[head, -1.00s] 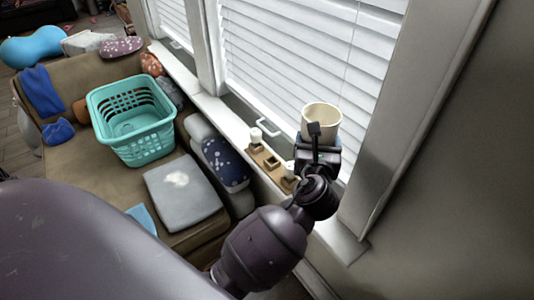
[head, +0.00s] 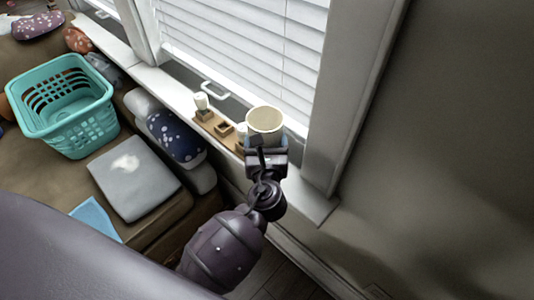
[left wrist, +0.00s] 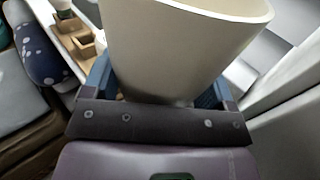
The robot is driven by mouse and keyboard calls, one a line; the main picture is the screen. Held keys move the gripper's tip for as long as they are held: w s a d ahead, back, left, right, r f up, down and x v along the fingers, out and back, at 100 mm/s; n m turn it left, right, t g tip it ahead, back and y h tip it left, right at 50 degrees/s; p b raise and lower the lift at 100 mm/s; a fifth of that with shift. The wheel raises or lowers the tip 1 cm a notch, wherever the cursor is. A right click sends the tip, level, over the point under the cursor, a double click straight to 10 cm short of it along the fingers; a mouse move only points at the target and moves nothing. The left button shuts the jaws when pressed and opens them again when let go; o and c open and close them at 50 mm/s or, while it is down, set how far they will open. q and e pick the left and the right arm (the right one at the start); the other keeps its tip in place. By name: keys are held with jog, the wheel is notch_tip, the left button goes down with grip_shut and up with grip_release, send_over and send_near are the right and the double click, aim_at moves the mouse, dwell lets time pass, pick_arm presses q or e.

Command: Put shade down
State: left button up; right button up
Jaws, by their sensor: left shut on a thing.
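The cream, cup-shaped shade (head: 265,122) is held upright, open end up, over the right end of the window sill. My left gripper (head: 266,143) is shut on its lower part; its blue fingers lie on either side of the shade. The shade fills the upper middle of the left wrist view (left wrist: 180,45). A wooden holder (head: 222,128) with square openings and a small white-topped piece lies on the sill just left of the shade. The shade hides its right end. I cannot tell whether the shade's base touches the sill or holder. My right gripper is not in view.
White blinds (head: 250,50) and a window frame (head: 355,95) stand close behind and right of the shade. The sill's right end (head: 312,200) is bare. At left, a brown sofa holds a teal basket (head: 85,130), a grey cushion (head: 135,178) and a blue spotted pillow (head: 175,138).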

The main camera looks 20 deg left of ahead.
pick_arm(q)
notch_tip(320, 180, down, 5)
jog(key=shift+r+b, duration=0.1)
jog(key=shift+b, duration=0.7)
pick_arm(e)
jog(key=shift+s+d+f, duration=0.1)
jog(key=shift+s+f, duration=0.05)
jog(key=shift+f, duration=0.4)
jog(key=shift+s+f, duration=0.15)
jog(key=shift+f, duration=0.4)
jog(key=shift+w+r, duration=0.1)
pick_arm(q)
jog(key=o, duration=0.9)
